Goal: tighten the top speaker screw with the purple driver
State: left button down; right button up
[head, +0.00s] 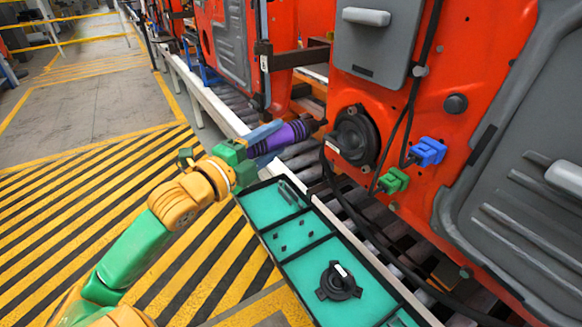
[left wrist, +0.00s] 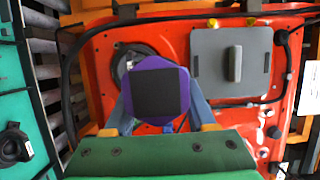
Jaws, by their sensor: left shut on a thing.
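The round black speaker (head: 356,136) is set in the lower part of the red-orange door (head: 385,95). My left gripper (head: 266,138) is shut on the purple driver (head: 290,134), which points right with its dark tip near the speaker's left edge. I cannot tell whether the tip touches anything. In the left wrist view the driver (left wrist: 152,92) is seen from its back end, between the blue fingers. It covers much of the speaker (left wrist: 126,58) there. The top speaker screw cannot be made out. My right gripper is not in view.
A teal tray (head: 300,262) with a loose black speaker (head: 338,283) and small parts lies beside the roller conveyor below. Blue (head: 428,151) and green (head: 393,181) connectors and black cables are right of the door speaker. Striped floor at left is clear.

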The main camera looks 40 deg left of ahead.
aim_at(302, 129)
pick_arm(q)
jog(key=shift+d+r, duration=0.35)
jog(key=shift+r, duration=0.15)
jog(key=shift+w, duration=0.25)
jog(key=w, duration=0.1)
jog(key=w+p, duration=0.1)
jog(key=w, duration=0.2)
jog(key=shift+w+d+f, duration=0.1)
jog(key=shift+d+f, duration=0.05)
jog(key=shift+d, duration=0.1)
jog(key=shift+w+d+p, duration=0.3)
jog(key=shift+w+d, duration=0.05)
jog(key=shift+d, duration=0.1)
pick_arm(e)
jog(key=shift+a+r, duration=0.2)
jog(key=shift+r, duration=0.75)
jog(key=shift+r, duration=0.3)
pick_arm(q)
jog(key=shift+w+d+p, duration=0.45)
jog(key=shift+w+p, duration=0.25)
jog(key=shift+w, duration=0.15)
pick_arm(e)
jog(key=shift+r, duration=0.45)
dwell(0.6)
